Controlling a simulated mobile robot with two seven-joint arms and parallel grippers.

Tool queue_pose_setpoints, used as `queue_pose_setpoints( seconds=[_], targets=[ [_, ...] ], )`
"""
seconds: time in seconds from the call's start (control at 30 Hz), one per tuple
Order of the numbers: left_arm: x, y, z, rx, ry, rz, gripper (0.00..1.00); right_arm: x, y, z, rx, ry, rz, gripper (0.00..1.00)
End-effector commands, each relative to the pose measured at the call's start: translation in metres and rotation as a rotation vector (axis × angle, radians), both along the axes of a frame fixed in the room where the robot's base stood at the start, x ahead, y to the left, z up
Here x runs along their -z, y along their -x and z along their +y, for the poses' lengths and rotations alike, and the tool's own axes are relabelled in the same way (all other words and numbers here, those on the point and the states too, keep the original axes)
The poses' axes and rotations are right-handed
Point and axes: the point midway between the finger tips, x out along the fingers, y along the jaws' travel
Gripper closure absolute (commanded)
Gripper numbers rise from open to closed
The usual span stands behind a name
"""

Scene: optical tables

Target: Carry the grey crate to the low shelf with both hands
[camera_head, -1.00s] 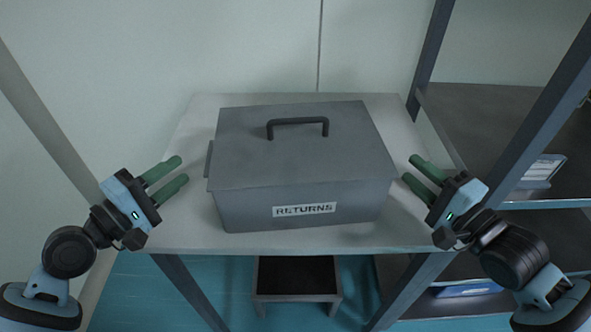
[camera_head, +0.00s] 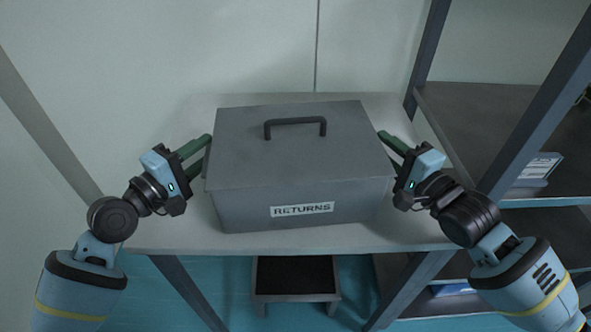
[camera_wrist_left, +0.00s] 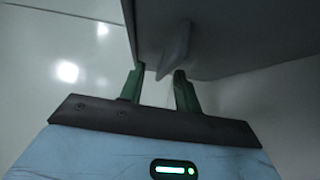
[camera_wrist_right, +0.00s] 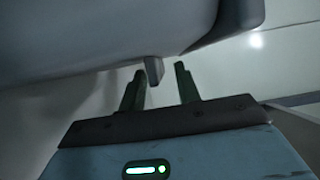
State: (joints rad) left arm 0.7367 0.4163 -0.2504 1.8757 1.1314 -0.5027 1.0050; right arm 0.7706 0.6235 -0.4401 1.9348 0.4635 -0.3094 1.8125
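The grey crate (camera_head: 295,150) with a black top handle and a RETURNS label sits on the light table (camera_head: 165,225). My left gripper (camera_head: 203,150) is at the crate's left side. In the left wrist view its green fingers (camera_wrist_left: 158,85) are apart, with a side handle (camera_wrist_left: 175,50) just beyond and between their tips. My right gripper (camera_head: 388,145) is at the crate's right side. In the right wrist view its fingers (camera_wrist_right: 160,72) are apart, with a side handle (camera_wrist_right: 154,70) near the left fingertip. Neither gripper is closed on a handle.
A dark shelf unit (camera_head: 480,120) stands on the right, with boards at several heights and a blue-white box (camera_head: 538,170) on one. A low dark-topped stool (camera_head: 295,275) stands on the blue floor under the table's front edge. A wall is behind.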

Motion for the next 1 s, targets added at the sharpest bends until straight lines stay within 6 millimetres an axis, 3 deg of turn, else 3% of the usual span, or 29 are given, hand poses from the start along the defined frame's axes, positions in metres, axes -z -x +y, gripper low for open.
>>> queue_pose_setpoints(
  seconds=[0.27, 0.53, 1.0],
  targets=[
    [0.0004, -0.0006, -0.0007, 0.000, -0.001, 0.001, 0.67, 0.0002, -0.0007, 0.0005, 0.000, -0.001, 0.000, 0.67],
    [0.0004, -0.0004, -0.0006, 0.000, 0.001, 0.001, 1.00, 0.0002, -0.0006, 0.0004, 0.000, 0.000, 0.000, 1.00],
    [-0.0013, -0.0005, -0.0003, 0.000, 0.002, -0.002, 1.00, -0.0017, -0.0007, 0.0003, 0.000, -0.001, -0.004, 1.00]
  ],
)
